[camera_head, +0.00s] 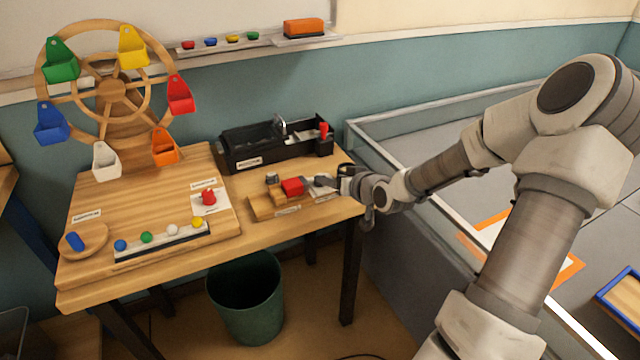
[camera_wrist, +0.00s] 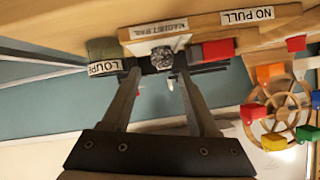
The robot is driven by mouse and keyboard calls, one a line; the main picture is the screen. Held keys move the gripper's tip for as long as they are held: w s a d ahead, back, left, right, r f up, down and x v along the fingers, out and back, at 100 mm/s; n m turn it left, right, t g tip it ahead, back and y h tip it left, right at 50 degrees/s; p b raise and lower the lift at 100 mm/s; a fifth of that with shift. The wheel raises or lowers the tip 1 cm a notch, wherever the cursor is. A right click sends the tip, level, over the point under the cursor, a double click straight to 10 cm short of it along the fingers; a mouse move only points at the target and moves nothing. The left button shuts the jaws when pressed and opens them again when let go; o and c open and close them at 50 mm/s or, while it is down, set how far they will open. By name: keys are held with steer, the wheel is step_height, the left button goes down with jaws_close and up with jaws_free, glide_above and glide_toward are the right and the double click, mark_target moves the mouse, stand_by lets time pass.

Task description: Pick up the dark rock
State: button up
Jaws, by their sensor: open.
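The dark rock (camera_wrist: 162,57) is a small, rough grey lump. In the wrist view it sits by a white pad (camera_wrist: 152,46) with a label. My gripper (camera_wrist: 160,72) is open, its two fingers reaching toward the rock, one on each side. I cannot tell whether a finger touches it. In the head view my gripper (camera_head: 335,182) is at the right end of the wooden table, by the small board with the red block (camera_head: 292,186). The rock cannot be made out clearly there.
The red block also shows on the other side (camera_wrist: 218,50). A black tray (camera_head: 250,158) stands behind. A wooden wheel with coloured buckets (camera_head: 112,92) is at left. A green bin (camera_head: 247,310) stands below.

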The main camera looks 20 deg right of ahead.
mark_target(325, 189)
steer(key=b+x, duration=0.1)
steer(key=x, duration=0.3)
steer(key=shift+s+a+f+b, duration=0.1)
steer(key=shift+a+f+b, duration=0.1)
steer(key=shift+b, duration=0.2)
steer(key=shift+w+f, duration=0.1)
steer(key=shift+w, duration=0.35)
jaws_close()
